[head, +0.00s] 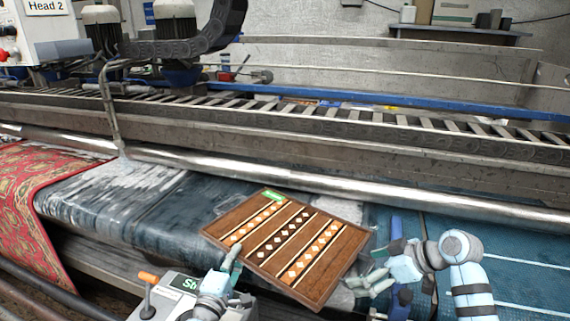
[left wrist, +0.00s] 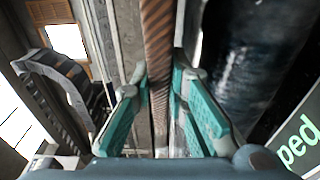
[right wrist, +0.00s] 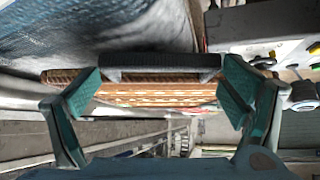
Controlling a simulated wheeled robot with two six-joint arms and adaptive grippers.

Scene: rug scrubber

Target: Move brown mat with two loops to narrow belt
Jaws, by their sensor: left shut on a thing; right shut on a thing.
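The brown mat (head: 262,250) has orange and cream diamond stripes and a green label. It is tilted in front of the rollers, between my two grippers. My left gripper (head: 236,258) is shut on its lower left edge; in the left wrist view the mat (left wrist: 158,60) is a thin brown strip between the teal pads. My right gripper (head: 376,279) is at its lower right side. In the right wrist view a dark grey bar (right wrist: 160,62), probably a loop, spans between the pads, with the mat (right wrist: 150,95) beyond it. The other loop cannot be made out.
A worn blue-grey belt (head: 165,222) lies behind and left of the mat, and a blue belt (head: 500,262) with pale lines lies right. I cannot tell which is narrower. A red patterned rug (head: 45,200) lies far left. A steel roller (head: 330,178) runs behind. A control box (head: 178,285) stands front left.

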